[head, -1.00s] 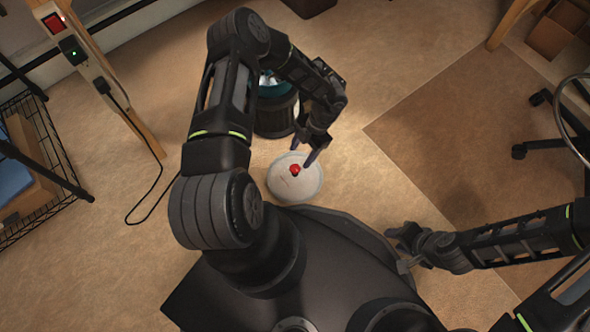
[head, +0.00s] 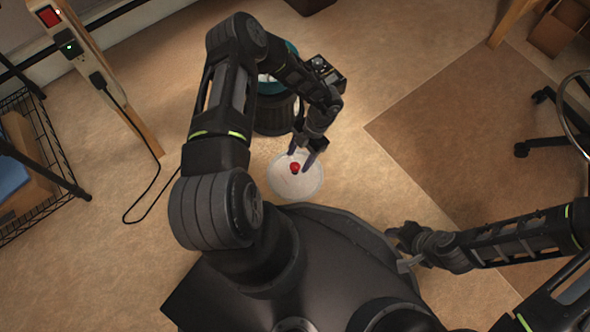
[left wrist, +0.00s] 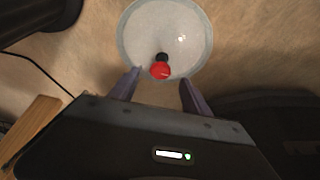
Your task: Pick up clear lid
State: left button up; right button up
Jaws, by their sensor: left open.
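The clear lid (head: 283,184) is a round, see-through disc with a red knob (head: 295,168) on a dark stem at its middle. It lies on the floor just in front of my base, and it also shows at the top of the left wrist view (left wrist: 190,28). My left gripper (head: 300,160) is open, its two fingers pointing down at the knob, one on each side in the head view. In the left wrist view the knob (left wrist: 160,70) sits between and slightly beyond the fingertips (left wrist: 159,78). My right gripper (head: 398,250) is at the lower right, away from the lid.
A dark round bin with a teal rim (head: 275,115) stands just behind the lid. A wooden post with a cord (head: 125,105) and a wire rack (head: 45,165) are at the left. A chair base (head: 545,120) is at the right. Floor right of the lid is clear.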

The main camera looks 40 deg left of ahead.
aim_at(295, 166)
pick_arm(q)
jog(key=b+x, duration=0.3)
jog(key=x, duration=0.1)
jog(key=shift+w+f, duration=0.1)
jog(key=shift+f, duration=0.55)
grip_shut()
dwell(0.5)
jog(key=shift+r, duration=0.1)
dwell(0.7)
